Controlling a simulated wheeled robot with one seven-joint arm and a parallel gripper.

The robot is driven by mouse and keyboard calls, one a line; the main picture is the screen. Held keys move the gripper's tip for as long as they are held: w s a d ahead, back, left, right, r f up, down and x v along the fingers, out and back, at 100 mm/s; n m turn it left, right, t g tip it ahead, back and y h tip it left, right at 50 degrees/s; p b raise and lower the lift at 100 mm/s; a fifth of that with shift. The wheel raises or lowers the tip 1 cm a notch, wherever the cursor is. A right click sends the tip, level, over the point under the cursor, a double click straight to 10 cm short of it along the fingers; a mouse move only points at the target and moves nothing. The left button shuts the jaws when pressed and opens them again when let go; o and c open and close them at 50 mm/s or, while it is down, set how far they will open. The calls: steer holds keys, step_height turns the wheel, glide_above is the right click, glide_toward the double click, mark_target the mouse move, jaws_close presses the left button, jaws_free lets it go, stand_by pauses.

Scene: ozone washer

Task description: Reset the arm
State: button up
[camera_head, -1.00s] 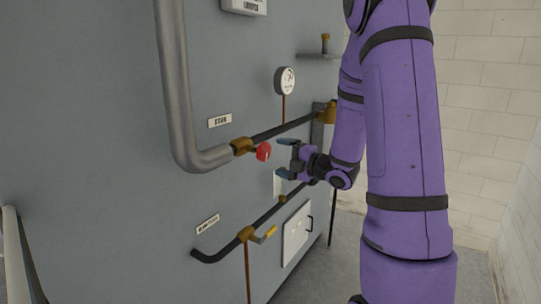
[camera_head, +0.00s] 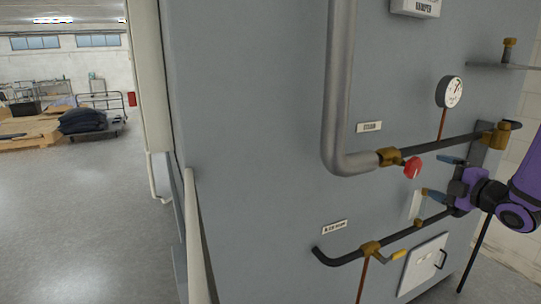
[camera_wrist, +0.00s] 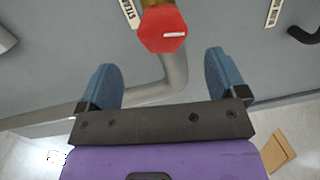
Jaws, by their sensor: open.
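My gripper (camera_head: 441,177) is at the right of the head view, in front of the grey washer panel (camera_head: 255,130). Its two blue-tipped fingers are spread and hold nothing. The red valve knob (camera_head: 412,167) on the upper pipe is just left of the fingers and apart from them. In the wrist view my gripper (camera_wrist: 163,80) is open, and the red knob (camera_wrist: 163,30) lies beyond the gap between the fingers. Most of my arm is outside the head view, past its right edge.
A thick grey pipe (camera_head: 341,90) runs down to the knob. A gauge (camera_head: 449,92) sits above the upper pipe. A lower pipe has a yellow-handled valve (camera_head: 371,248). A pale pipe (camera_head: 194,235) stands at the panel's left edge. Open floor (camera_head: 85,215) lies left, with a loaded cart (camera_head: 95,122) far back.

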steer(key=s+a+r+m+g+h, duration=0.45)
steer(key=r+m+h, duration=0.35)
steer(key=m, duration=0.3)
steer(key=s+a+m+g+y, duration=0.1)
steer(key=s+a+m+g, duration=0.2)
steer(key=s+a, duration=0.4)
steer(key=s+a+m+g+y, duration=0.2)
steer(key=s+a+m+g, duration=0.2)
steer(key=s, duration=1)
steer(key=a+m, duration=0.2)
steer(key=shift+a+r, duration=0.35)
steer(key=shift+r, duration=0.05)
